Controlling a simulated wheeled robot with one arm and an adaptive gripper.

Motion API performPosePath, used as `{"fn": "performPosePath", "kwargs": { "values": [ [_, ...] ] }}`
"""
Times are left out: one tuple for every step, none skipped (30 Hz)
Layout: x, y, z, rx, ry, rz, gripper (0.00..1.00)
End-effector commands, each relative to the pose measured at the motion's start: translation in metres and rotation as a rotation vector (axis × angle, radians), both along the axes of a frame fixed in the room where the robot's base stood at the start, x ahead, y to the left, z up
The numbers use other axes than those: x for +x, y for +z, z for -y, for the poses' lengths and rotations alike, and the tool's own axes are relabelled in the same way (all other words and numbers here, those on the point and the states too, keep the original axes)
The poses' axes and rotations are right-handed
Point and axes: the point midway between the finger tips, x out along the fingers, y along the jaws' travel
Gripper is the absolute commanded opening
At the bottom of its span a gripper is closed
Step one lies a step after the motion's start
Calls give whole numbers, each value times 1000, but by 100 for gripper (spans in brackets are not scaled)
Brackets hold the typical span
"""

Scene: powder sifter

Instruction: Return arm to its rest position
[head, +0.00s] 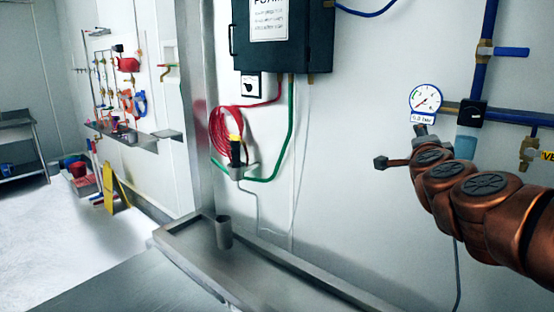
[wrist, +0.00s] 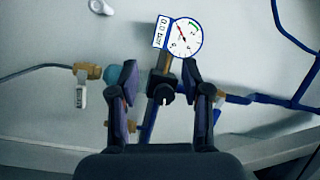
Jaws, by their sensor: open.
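My copper-coloured arm (head: 480,195) reaches in from the right of the head view, its end close to the wall in front of the pipework. My gripper (wrist: 160,70) is open in the wrist view, with its two dark fingers spread apart and nothing held. A dark valve fitting (wrist: 163,88) shows in the gap between the fingers; I cannot tell how far beyond them it is. A round white pressure gauge (wrist: 185,37) lies just past the fingertips in that view. In the head view the gauge (head: 425,100) is above the arm's end. The fingers are not clear there.
Blue pipes (head: 484,45) with a blue-handled valve (head: 511,51) run along the wall near the arm. A dark box (head: 283,40) hangs above a red coiled hose (head: 228,134). A metal trough (head: 290,280) stands below. A yellow floor sign (head: 108,188) is at far left.

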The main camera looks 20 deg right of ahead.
Motion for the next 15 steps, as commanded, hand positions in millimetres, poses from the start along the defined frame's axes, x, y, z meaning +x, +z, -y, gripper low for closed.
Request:
{"fn": "performPosePath", "kwargs": {
  "values": [
    [12, -4, -28, -26, 78, -38, 48],
    [19, -8, -45, -43, 130, -66, 48],
    [26, -14, -68, -66, 192, -104, 48],
    [31, -19, -86, -82, 244, -134, 48],
    [35, -25, -103, -99, 290, -162, 48],
    [39, -34, -126, -121, 357, -206, 48],
    [41, -41, -143, -139, 402, -237, 48],
    [42, -49, -160, -154, 452, -271, 48],
    [41, -60, -182, -178, 513, -315, 48],
    [40, -68, -198, -195, 561, -351, 48],
    [37, -77, -213, -215, 604, -386, 48],
    [33, -90, -234, -238, 667, -437, 48],
    [28, -100, -248, -254, 711, -475, 48],
    [23, -111, -263, -272, 757, -516, 48],
    [14, -126, -280, -293, 815, -572, 48]
  ]
}}
